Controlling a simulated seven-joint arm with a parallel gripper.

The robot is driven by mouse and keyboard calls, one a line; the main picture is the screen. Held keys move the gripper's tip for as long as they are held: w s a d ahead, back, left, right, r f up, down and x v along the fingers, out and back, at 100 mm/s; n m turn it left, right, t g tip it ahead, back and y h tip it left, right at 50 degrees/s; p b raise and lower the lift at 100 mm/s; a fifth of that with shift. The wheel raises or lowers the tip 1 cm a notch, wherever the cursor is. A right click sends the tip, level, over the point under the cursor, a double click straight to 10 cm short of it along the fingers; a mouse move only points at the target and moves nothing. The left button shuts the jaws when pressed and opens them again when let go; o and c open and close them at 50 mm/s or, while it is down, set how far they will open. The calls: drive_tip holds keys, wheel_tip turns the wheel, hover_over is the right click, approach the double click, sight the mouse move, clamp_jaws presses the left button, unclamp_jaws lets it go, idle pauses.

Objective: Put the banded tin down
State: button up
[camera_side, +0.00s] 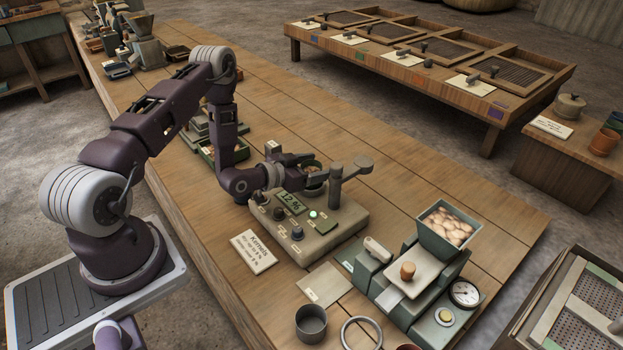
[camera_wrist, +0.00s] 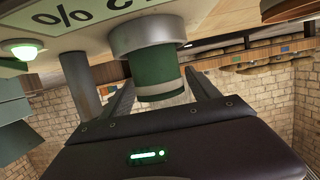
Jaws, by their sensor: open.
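The banded tin, green with pale bands, shows between my fingers in the wrist view (camera_wrist: 158,68). That view is upside down. The tin's base end meets a grey round cup (camera_wrist: 147,33) on the meter, and it looks upright there. In the side view the tin (camera_side: 311,167) is small and partly hidden by my gripper (camera_side: 306,173). My gripper is open, with one finger on each side of the tin. Whether either finger touches it I cannot tell. The meter (camera_side: 330,228) is beige, its display reads 12 %, and a green lamp is lit.
A grey post with a swing arm (camera_side: 337,185) stands close beside my gripper. A card (camera_side: 253,251) lies left of the meter. A green machine with a hopper of kernels (camera_side: 450,225) stands to the right. The bench behind the meter is clear.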

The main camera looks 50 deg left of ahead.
drive_tip(key=shift+w+f, duration=0.2)
drive_tip(key=shift+w, duration=0.45)
clamp_jaws()
drive_tip(key=s+d+r, duration=0.1)
drive_tip(key=d+r, duration=0.3)
drive_tip(key=r, duration=0.5)
drive_tip(key=d+r, duration=0.3)
drive_tip(key=r, duration=0.5)
drive_tip(key=s+d+r, duration=0.1)
drive_tip(key=d+r, duration=0.3)
drive_tip(key=r, duration=0.5)
drive_tip(key=w+a+f, duration=0.2)
drive_tip(key=a+f, duration=0.9)
drive_tip(key=f, duration=0.5)
